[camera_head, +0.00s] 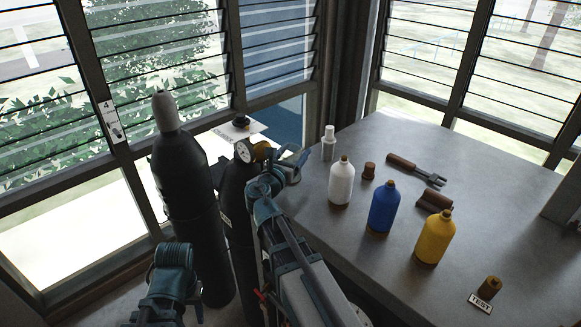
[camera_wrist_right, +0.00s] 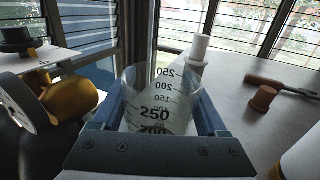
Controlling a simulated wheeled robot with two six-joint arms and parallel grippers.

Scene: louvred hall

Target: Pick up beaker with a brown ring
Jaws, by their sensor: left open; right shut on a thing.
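My right gripper (camera_wrist_right: 162,104) is shut on a clear beaker (camera_wrist_right: 152,92) with black volume marks such as 250 and 200. Its two blue fingers press on either side of the beaker. No brown ring can be made out; the beaker's lower part is hidden by the gripper. In the head view, my right gripper (camera_head: 291,163) is at the left edge of the table, near the gauge, and the clear beaker is hard to make out there. My left gripper (camera_head: 172,275) is low at the left of the head view, away from the table and empty as far as I can see.
The grey table (camera_head: 480,185) carries a white bottle (camera_head: 341,183), a blue bottle (camera_head: 384,208), a yellow bottle (camera_head: 434,238), a small white bottle (camera_head: 328,145) and brown-handled tools (camera_head: 402,162).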

